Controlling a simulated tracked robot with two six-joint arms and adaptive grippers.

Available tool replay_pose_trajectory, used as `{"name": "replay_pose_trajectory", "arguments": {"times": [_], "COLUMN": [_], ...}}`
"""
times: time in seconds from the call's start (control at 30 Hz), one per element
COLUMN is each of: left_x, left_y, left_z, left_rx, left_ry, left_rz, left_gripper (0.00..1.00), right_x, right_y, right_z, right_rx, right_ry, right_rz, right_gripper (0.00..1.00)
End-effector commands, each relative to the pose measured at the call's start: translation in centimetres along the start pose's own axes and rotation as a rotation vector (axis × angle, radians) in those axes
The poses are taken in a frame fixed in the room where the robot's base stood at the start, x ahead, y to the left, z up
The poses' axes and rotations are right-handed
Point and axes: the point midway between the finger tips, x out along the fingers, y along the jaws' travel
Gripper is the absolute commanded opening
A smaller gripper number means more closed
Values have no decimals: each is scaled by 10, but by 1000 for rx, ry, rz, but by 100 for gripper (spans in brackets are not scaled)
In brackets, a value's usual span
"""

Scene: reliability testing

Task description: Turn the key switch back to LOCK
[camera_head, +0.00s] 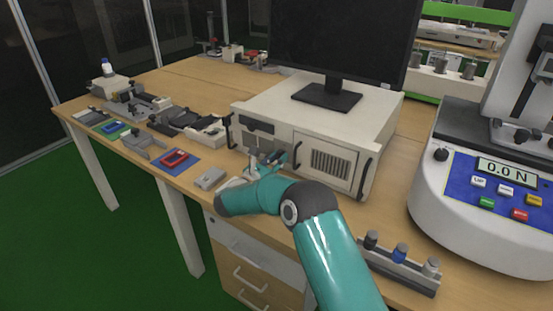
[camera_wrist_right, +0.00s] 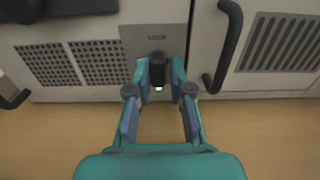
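The key switch (camera_wrist_right: 157,66) is a small dark key in a grey plate on the front of the white case. My right gripper (camera_wrist_right: 159,76) is at it in the right wrist view, with one teal finger on each side. The fingers are drawn in close, with no clear gap to the key. A small green glow shows just below the key. In the head view my right gripper (camera_head: 268,162) is at the front of the case, and the key is largely hidden behind it. LOCK markings cannot be read. My left gripper is not in view.
The white case (camera_head: 381,110) carries a monitor (camera_head: 340,40) and has black handles beside the switch plate. A force tester (camera_head: 455,205) stands to the right.

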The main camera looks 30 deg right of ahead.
Motion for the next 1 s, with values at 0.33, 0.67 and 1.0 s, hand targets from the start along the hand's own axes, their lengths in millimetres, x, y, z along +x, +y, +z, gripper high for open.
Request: {"name": "replay_pose_trajectory", "arguments": {"times": [0.33,0.67,1.0], "left_x": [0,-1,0], "left_y": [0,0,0], "left_z": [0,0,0], "left_rx": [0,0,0], "left_ry": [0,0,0], "left_rz": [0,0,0], "left_gripper": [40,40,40], "right_x": [0,-28,-94], "right_y": [1,2,1], "right_z": [2,2,1], "right_rx": [3,2,1], "right_ry": [-4,-4,-4], "right_rz": [2,6,5], "right_gripper": [41,41,41]}}
